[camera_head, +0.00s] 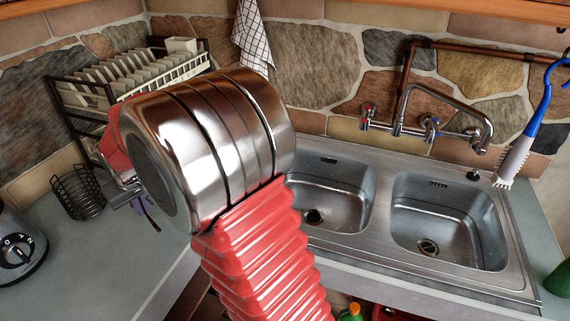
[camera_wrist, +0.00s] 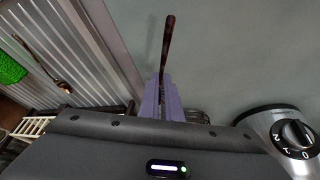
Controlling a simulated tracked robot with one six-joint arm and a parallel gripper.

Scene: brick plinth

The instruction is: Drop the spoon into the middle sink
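The spoon (camera_wrist: 167,45) shows in the wrist view as a thin dark brown handle with a wider end, pointing up the picture over the grey counter. Its lower end runs between the purple fingers of my gripper (camera_wrist: 161,98), which look close together on it. The bowl end cannot be told clearly. Two steel basins show right of my arm: a left one (camera_head: 338,202) and a right one (camera_head: 450,220). Anything further left is hidden by my arm.
A wire basket (camera_head: 78,192) and a dial appliance (camera_head: 15,248) stand on the left counter; the appliance also shows in the wrist view (camera_wrist: 285,130). A dish rack (camera_head: 185,68) stands behind. Taps (camera_head: 430,125) overhang the basins. A blue-white brush (camera_head: 520,150) hangs at right.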

